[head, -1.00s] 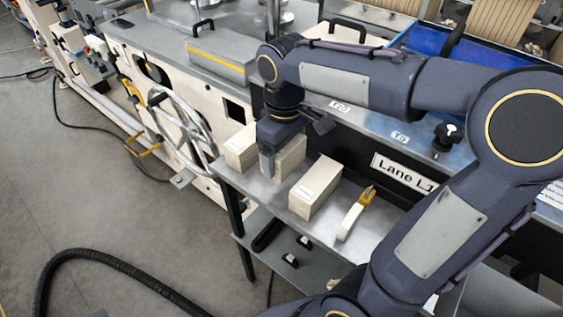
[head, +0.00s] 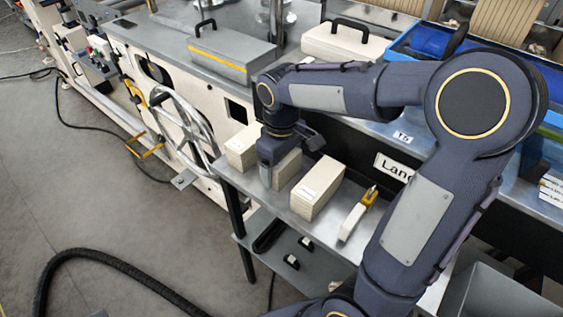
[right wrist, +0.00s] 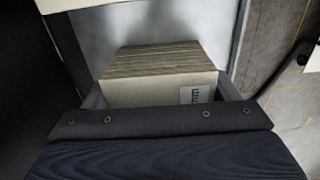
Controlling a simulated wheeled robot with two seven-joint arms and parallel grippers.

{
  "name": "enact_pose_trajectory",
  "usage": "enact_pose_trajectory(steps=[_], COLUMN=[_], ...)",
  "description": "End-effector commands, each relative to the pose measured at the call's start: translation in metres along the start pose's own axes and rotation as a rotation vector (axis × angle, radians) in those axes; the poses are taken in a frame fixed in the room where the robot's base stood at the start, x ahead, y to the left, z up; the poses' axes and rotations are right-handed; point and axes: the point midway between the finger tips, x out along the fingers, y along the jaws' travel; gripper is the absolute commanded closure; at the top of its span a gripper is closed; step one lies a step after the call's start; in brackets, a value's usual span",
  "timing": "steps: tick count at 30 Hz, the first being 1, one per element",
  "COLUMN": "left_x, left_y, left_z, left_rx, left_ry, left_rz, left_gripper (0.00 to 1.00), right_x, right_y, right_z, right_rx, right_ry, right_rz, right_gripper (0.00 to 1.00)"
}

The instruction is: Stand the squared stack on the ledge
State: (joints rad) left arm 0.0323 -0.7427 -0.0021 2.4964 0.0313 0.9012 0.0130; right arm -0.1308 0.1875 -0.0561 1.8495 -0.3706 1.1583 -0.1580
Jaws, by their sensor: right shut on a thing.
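My right gripper (head: 274,168) points down over the metal ledge (head: 287,207) and is shut on a pale cream stack (head: 289,168). The held stack is upright, between two similar stacks: one (head: 242,146) to its left and one (head: 318,188) to its right. Whether its base touches the ledge is hard to tell, as a finger covers its left part. In the right wrist view the held stack (right wrist: 160,62) sits between both fingers, showing layered sheet edges and a small printed label. My left gripper is not in view.
A yellow-and-white hand tool (head: 357,214) lies on the ledge right of the stacks. A spoked handwheel (head: 183,125) is left of the ledge. A lower shelf (head: 290,250) holds small dark items. A black hose (head: 110,262) lies on the floor.

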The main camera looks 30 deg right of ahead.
Motion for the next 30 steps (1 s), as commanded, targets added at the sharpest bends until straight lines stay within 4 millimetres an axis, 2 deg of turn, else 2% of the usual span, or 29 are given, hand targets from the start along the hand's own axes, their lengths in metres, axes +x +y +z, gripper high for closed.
enact_pose_trajectory(steps=[1,5,11,15,17,24,30], left_x=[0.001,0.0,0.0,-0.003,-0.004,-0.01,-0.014], left_y=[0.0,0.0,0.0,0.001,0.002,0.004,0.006], left_z=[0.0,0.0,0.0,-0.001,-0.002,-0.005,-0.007], left_rx=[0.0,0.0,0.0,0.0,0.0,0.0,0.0], left_ry=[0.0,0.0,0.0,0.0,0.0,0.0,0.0], left_rz=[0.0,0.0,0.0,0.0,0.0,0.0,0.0], left_gripper=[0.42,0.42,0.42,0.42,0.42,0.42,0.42], right_x=[0.001,0.001,0.0,-0.008,-0.017,-0.069,-0.105], right_y=[0.0,0.0,0.0,0.0,0.0,0.0,0.0], right_z=[0.0,0.0,0.0,0.0,-0.001,-0.001,-0.001], right_rx=[0.0,0.0,0.0,0.0,0.0,0.0,-0.001], right_ry=[0.0,-0.001,-0.001,0.001,0.004,0.005,0.003], right_rz=[0.0,0.0,0.0,0.0,0.001,0.001,0.001], right_gripper=[0.16,0.0,0.0,0.0,0.0,0.0,0.0])
